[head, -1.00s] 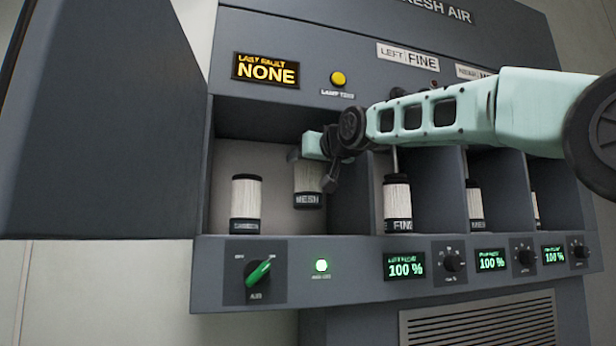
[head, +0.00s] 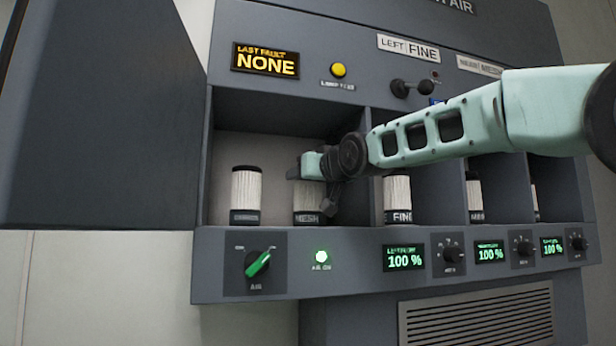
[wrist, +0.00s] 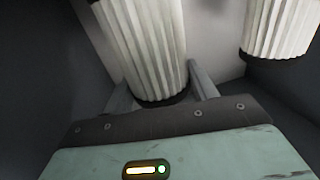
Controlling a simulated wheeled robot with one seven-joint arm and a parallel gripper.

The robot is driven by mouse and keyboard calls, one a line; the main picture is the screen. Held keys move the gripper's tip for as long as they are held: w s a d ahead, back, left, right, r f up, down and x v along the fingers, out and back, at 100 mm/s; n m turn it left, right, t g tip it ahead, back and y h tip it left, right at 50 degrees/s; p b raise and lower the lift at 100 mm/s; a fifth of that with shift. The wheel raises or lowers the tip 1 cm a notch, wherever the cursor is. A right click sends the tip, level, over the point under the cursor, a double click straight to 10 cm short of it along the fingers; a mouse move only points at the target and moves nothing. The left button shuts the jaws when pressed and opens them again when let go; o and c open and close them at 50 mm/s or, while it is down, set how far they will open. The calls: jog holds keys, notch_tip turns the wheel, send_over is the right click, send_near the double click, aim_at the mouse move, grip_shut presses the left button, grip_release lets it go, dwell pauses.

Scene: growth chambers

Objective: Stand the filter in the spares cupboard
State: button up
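The MESH filter (head: 307,203), a white pleated cylinder with dark end bands, is upright in the leftmost open bay, the spares cupboard (head: 270,125). Its base looks level with the cupboard floor; I cannot tell if it touches. My gripper (head: 308,170) is around its upper part and hides its top. In the wrist view the filter (wrist: 148,45) sits between both fingers, which look shut on it. Another spare filter (head: 245,195) stands upright to its left, apart from it; it also shows in the wrist view (wrist: 280,25).
The cupboard's open dark door (head: 110,120) is at the left. A FINE filter (head: 397,195) stands in the bay to the right, past a partition. More bays with filters lie farther right. A ledge with a green air switch (head: 258,263) and dials runs below.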

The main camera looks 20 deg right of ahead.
jog(key=shift+o, duration=0.5)
jog(key=shift+r, duration=0.1)
jog(key=shift+r+p, duration=0.2)
jog(key=shift+p, duration=0.1)
jog(key=shift+s+d+r+p, duration=0.1)
jog(key=shift+s+p, duration=0.15)
jog(key=shift+p, duration=0.15)
jog(key=s+d+p, duration=0.2)
jog(key=s+p, duration=0.2)
jog(key=s, duration=0.7)
jog(key=shift+s+f, duration=0.15)
jog(key=shift+f, duration=0.05)
jog(key=shift+s+d, duration=0.1)
